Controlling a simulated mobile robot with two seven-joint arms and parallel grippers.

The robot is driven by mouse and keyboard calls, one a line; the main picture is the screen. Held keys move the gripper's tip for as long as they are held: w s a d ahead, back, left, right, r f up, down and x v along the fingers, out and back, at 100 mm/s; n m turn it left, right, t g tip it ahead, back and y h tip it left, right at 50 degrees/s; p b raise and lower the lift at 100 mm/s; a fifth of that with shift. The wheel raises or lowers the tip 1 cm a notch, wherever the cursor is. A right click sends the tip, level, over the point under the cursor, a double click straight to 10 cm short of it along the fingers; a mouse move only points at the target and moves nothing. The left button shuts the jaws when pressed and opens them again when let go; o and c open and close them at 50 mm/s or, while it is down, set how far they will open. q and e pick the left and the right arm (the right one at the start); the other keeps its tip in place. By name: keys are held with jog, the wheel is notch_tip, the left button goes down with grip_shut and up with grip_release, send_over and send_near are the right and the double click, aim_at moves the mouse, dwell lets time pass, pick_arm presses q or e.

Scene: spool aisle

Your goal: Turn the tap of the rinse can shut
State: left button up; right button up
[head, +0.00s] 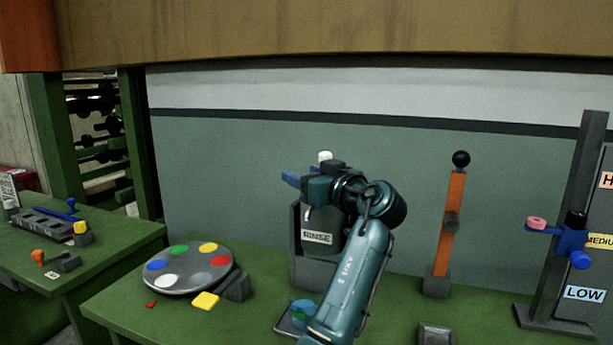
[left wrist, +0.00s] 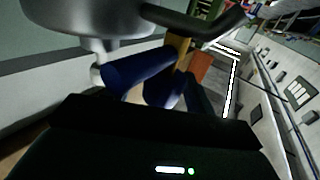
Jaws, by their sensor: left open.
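The rinse can (head: 317,238), dark grey with a RINSE label, stands on a stand on the green bench in the head view. A white knob (head: 325,156) shows above it, behind my gripper. A small pale lever-like part (head: 307,213) on the can's upper front may be the tap; its setting is unclear. My left gripper (head: 290,179) is open, its blue fingers pointing left in front of the can's top. In the left wrist view, the fingers (left wrist: 150,78) are beside a white knob (left wrist: 97,74) under a grey rounded body (left wrist: 85,18). Touching is unclear. My forearm hides the can's right side.
A blue-green cup (head: 302,311) stands on a small tray below the can. A round paint palette (head: 187,269) is to the left, with a yellow block (head: 206,300) near it. An orange post (head: 452,222) and a level stand (head: 585,220) are to the right.

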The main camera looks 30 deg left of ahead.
pick_arm(q)
jog(key=b+v, duration=0.2)
jog(key=v, duration=1.1)
jog(key=shift+s+d, duration=0.1)
